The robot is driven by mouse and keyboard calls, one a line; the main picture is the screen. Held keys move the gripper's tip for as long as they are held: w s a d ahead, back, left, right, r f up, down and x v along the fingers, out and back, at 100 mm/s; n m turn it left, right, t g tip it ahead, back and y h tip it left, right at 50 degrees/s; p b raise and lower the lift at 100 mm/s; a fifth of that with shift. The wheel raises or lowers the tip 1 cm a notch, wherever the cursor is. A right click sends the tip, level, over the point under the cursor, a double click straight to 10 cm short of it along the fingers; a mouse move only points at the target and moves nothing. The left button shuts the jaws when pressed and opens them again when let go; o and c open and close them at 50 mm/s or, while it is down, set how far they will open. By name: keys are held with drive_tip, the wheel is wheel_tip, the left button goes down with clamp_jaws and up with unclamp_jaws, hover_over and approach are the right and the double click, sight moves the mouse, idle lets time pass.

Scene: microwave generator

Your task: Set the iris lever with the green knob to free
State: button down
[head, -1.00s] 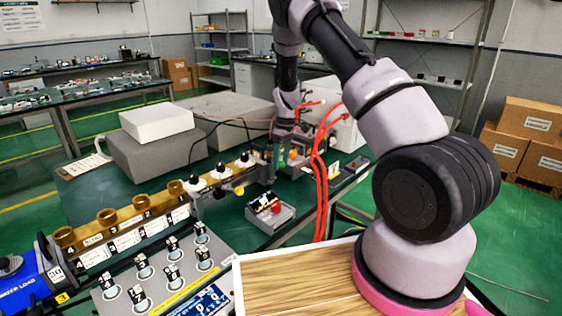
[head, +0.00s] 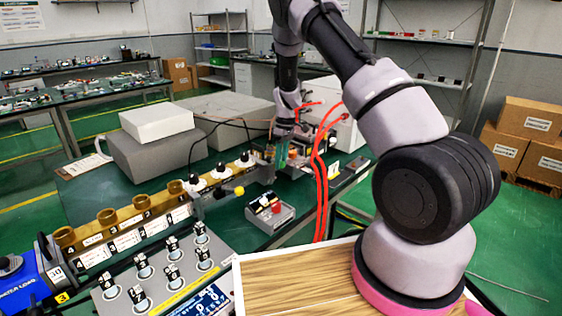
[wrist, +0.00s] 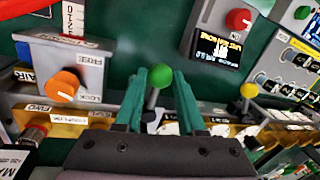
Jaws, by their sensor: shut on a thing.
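The green knob (wrist: 160,76) sits on top of a short dark iris lever, upright in the middle of the wrist view. My gripper (wrist: 159,80) has one teal finger on each side of the knob and is shut on it. The lever's foot is partly hidden by the fingers and the gripper body. In the head view my gripper (head: 282,156) is at the far end of the brass waveguide (head: 130,214), and the green knob cannot be made out there.
Left of my gripper is an orange knob (wrist: 62,86) on a grey box marked FREE and LOCK. A yellow knob (wrist: 249,90) stands to the right. A small display box with a red knob (wrist: 238,20) is close by. Red cables (head: 321,180) hang beside my arm.

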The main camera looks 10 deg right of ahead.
drive_tip(key=shift+w+d, duration=0.1)
idle(0.9)
drive_tip(key=shift+w+d+n, duration=0.3)
drive_tip(key=shift+d+n, duration=0.05)
drive_tip(key=shift+n, duration=0.65)
drive_tip(key=shift+w+d+n+g+h, duration=0.1)
drive_tip(key=shift+w+d+n+h, duration=0.2)
drive_tip(key=shift+w+n, duration=0.9)
drive_tip(key=shift+w+d+n+g+h, duration=0.15)
drive_tip(key=shift+w+n+h, duration=0.25)
drive_tip(key=shift+n, duration=1.65)
drive_tip(key=shift+w+d+n+g+h, duration=0.1)
drive_tip(key=shift+w+d+n+h, duration=0.45)
drive_tip(key=shift+n, duration=1.1)
drive_tip(key=shift+w+a, duration=0.25)
drive_tip(key=c, duration=0.5)
unclamp_jaws()
drive_tip(key=shift+r, duration=0.1)
